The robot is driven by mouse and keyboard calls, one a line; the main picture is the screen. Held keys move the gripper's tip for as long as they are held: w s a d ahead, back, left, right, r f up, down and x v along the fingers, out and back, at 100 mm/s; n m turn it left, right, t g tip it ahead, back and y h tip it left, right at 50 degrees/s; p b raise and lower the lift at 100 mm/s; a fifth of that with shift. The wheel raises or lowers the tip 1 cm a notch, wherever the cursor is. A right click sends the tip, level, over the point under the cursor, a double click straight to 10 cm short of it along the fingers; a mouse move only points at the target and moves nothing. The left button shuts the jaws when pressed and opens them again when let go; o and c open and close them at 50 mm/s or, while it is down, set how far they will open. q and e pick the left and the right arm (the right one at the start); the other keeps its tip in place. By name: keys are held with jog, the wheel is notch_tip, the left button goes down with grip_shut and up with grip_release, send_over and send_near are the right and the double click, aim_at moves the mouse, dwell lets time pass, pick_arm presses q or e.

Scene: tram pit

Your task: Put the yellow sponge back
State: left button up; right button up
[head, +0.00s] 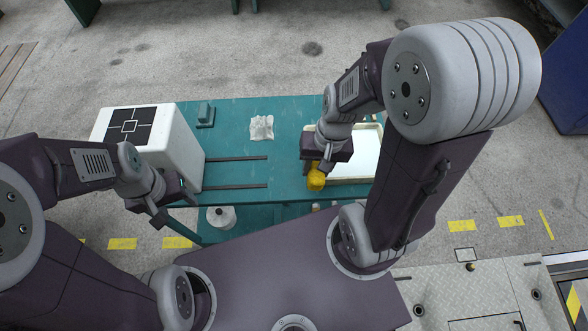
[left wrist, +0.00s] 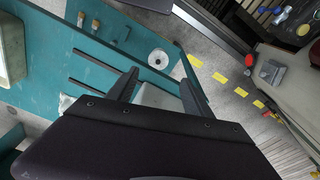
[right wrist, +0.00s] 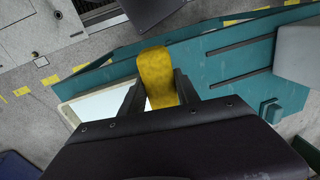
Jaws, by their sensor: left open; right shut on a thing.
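The yellow sponge (head: 316,179) is between the fingers of my right gripper (head: 318,166), at the left edge of a pale tray (head: 347,180) on the teal table. In the right wrist view the sponge (right wrist: 157,75) sits between both fingertips of the right gripper (right wrist: 155,90) and sticks out past them. I cannot tell whether the sponge touches the table. My left gripper (head: 172,212) is open and empty, in front of the white box at the table's left end. It also shows open in the left wrist view (left wrist: 158,90).
The teal table (head: 235,115) carries a white box (head: 178,130) with a black marker, a crumpled white cloth (head: 261,128), a small teal block (head: 206,114) and two dark rails (head: 236,186). A white roll (head: 221,216) is on a lower shelf. The table's middle is free.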

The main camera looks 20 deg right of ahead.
jog(key=shift+s+a+f+n+h+b, duration=0.15)
jog(key=shift+s+a+f+h+b, duration=0.15)
jog(key=shift+a, duration=0.2)
jog(key=shift+s+a+f+n+h+b, duration=0.1)
jog(key=shift+s+a+f+n+h, duration=0.1)
jog(key=shift+a+f, duration=0.25)
jog(key=shift+s+a+r, duration=0.1)
jog(key=shift+s+r, duration=0.05)
jog(key=shift+s, duration=0.05)
jog(key=shift+w+d, duration=0.25)
jog(key=shift+w, duration=0.1)
jog(key=shift+w+a+f, duration=0.2)
jog(key=shift+a+f, duration=0.05)
jog(key=shift+f, duration=0.1)
send_over(281, 173)
notch_tip(281, 173, down, 6)
jog(key=shift+w+f, duration=0.1)
jog(key=shift+f, duration=0.15)
notch_tip(281, 173, down, 3)
jog(key=shift+r+p, duration=0.1)
jog(key=shift+p, duration=0.4)
jog(key=shift+f, duration=0.35)
grip_shut()
jog(key=o, duration=1.2)
grip_release()
